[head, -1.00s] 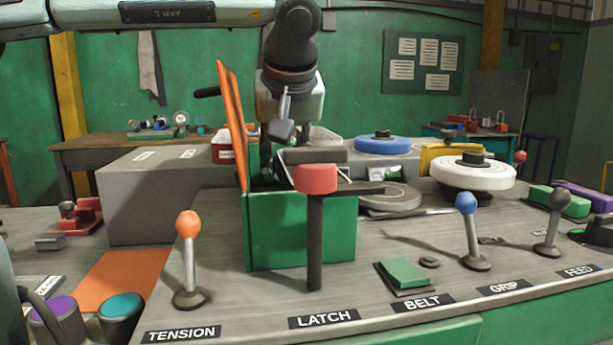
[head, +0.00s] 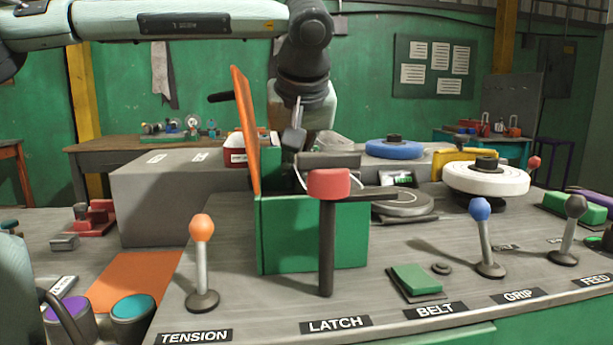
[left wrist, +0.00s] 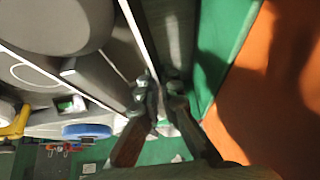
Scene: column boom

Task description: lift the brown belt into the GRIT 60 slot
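I cannot make out the brown belt in either view. No slot marked GRIT 60 is readable; small labels on the grey box (head: 170,205) are too small to read. My right gripper is not in view.
The red-topped latch lever (head: 328,184) stands in front of the green box (head: 290,240). An orange-knobbed tension lever (head: 202,230) is at left, a blue-knobbed lever (head: 480,210) at right. A white wheel (head: 485,178) and blue disc (head: 394,150) sit behind.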

